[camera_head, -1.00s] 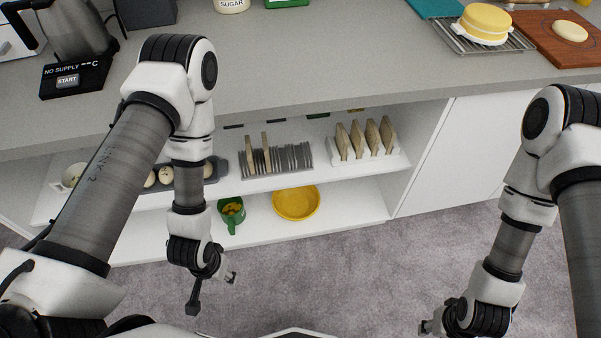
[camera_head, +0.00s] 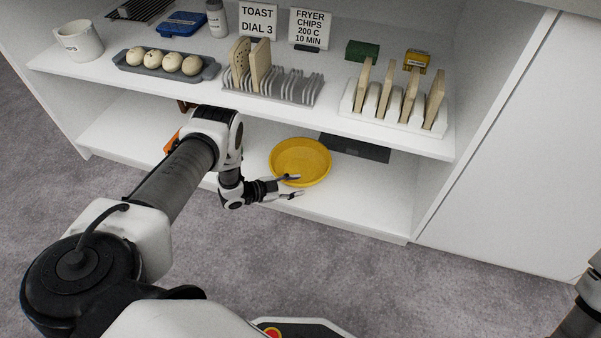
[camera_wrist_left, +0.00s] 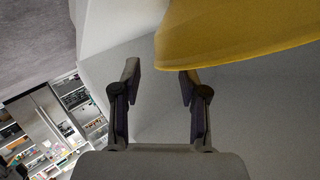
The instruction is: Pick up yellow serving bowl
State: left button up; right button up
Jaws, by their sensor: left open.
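The yellow serving bowl (camera_head: 300,158) sits upright on the lower white shelf of the open cabinet. My left gripper (camera_head: 292,186) is open at the bowl's near edge, with one finger overlapping the near rim in the head view and the other in front of it. In the left wrist view the bowl (camera_wrist_left: 235,35) fills the upper right, and the fingers of my left gripper (camera_wrist_left: 160,88) are spread with nothing between their tips. The right finger's tip is close under the bowl's edge; I cannot tell whether it touches. My right gripper is out of view.
The upper shelf (camera_head: 185,90) hangs above the bowl and carries an egg tray (camera_head: 165,66), a rack with boards (camera_head: 270,85) and a white holder with boards (camera_head: 395,112). A dark flat object (camera_head: 355,148) lies behind the bowl. The shelf right of the bowl is clear.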

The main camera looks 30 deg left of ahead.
aim_at(304, 184)
pick_arm(q)
jog(key=b+x, duration=0.2)
jog(key=x, duration=0.2)
jog(key=shift+d+f, duration=0.1)
jog(key=shift+d, duration=0.15)
jog(key=shift+w+d+b, duration=0.2)
jog(key=shift+w+b, duration=0.1)
jog(key=shift+w, duration=0.05)
grip_shut()
jog(key=shift+r, duration=0.25)
